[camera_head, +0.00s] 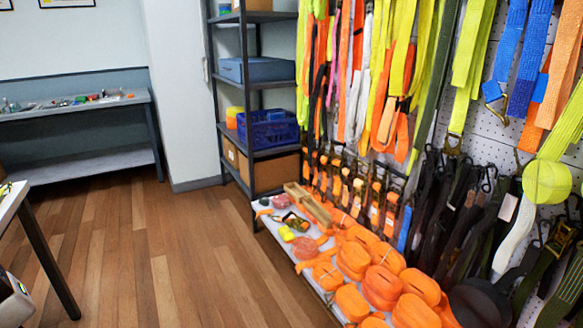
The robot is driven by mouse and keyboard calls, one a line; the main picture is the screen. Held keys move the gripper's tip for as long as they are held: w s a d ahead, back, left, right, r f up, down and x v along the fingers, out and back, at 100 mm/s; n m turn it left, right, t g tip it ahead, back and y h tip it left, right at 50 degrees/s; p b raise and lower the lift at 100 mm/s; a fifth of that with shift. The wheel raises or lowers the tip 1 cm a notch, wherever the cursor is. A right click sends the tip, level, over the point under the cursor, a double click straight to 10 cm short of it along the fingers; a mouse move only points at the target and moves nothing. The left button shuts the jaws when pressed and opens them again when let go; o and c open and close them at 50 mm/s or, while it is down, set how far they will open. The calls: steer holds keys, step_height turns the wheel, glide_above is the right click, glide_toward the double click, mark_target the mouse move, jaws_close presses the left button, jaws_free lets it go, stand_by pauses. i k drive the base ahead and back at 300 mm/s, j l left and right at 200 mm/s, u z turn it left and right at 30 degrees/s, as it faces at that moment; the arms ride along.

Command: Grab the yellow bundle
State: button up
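A round yellow bundle (547,183) hangs at the right against the pegboard wall, with a yellow strap above it and a pale strap end below. A small yellow roll (286,233) lies on the low white bench among other rolls. A yellow-orange item (234,117) stands on a rack shelf. I cannot tell from the picture alone which of these is the task's yellow bundle. My gripper's fingers are not in view, and nothing is seen touching any of these.
Orange strap rolls (381,287) crowd the low bench. Hanging straps (395,75) cover the wall above it. A dark rack (262,85) holds a blue crate (268,129). The wooden floor (160,240) is clear; a table (12,200) edges in at left.

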mark_target(286, 234)
steer(key=i+j, duration=0.2)
steer(key=i, duration=0.2)
steer(key=i+j, duration=0.2)
steer(key=i, duration=0.2)
steer(key=i+j+z, duration=0.25)
steer(key=i+j, duration=0.3)
steer(key=i, duration=0.25)
steer(key=i+j+z, duration=0.25)
steer(key=i+j, duration=0.45)
steer(key=i+j+z, duration=0.3)
steer(key=i+j, duration=0.4)
steer(key=j, duration=0.2)
